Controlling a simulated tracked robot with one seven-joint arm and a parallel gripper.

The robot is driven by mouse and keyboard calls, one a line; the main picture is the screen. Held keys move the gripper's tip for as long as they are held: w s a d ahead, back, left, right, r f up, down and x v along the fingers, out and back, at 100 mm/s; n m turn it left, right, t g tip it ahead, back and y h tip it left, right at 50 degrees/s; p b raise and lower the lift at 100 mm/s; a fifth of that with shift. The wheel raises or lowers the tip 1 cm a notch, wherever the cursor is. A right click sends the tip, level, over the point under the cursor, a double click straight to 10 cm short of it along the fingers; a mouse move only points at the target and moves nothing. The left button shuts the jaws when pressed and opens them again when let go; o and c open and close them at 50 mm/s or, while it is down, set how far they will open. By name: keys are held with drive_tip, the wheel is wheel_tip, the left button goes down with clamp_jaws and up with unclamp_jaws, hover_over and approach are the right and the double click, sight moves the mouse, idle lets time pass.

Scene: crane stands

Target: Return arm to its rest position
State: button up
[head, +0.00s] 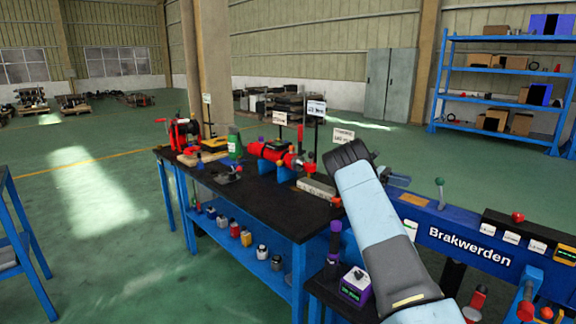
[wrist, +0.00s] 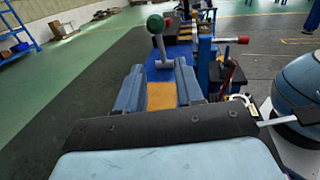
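My arm (head: 380,235) reaches up from the lower right in the head view, its dark wrist end bent over toward the right. My gripper (wrist: 159,68) shows in the wrist view with two blue-grey fingers apart and nothing held between them. In the head view the gripper (head: 398,180) is partly hidden behind the arm. Beyond the fingers is a blue bench with an orange patch (wrist: 161,96) between them. A lever with a green knob (wrist: 155,23) stands just past the fingertips; it also shows in the head view (head: 440,183).
A blue "Brakwerden" bench (head: 470,245) with levers and a red knob stands right of my arm. A black-topped table (head: 270,205) with red machines (head: 275,150) and small signs is left of it. Blue shelves (head: 500,98) stand at the back right. Green floor (head: 90,260) is open at left.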

drive_tip(key=s+a+r+m+t+y, duration=0.3)
drive_tip(key=s+a+r+t+y, duration=0.15)
drive_tip(key=s+r, duration=0.55)
drive_tip(key=s+a+r+m+t+y, duration=0.2)
drive_tip(key=s+a+r+t+y, duration=0.25)
drive_tip(key=s+r, duration=0.6)
drive_tip(key=s+a+f+m+t+y, duration=0.1)
drive_tip(key=s+a+m+t, duration=0.1)
drive_tip(key=s+a, duration=0.4)
drive_tip(key=s+a+f+m+t+y, duration=0.1)
drive_tip(key=s+a, duration=0.5)
drive_tip(key=s, duration=0.7)
drive_tip(key=s+a+f+m+t+y, duration=0.1)
drive_tip(key=s+a+t, duration=0.4)
drive_tip(key=s, duration=0.5)
drive_tip(key=shift+a+f+m+y, duration=0.2)
drive_tip(key=shift+a+m+y, duration=0.25)
drive_tip(key=shift+m+y, duration=0.45)
drive_tip(key=shift+s, duration=0.1)
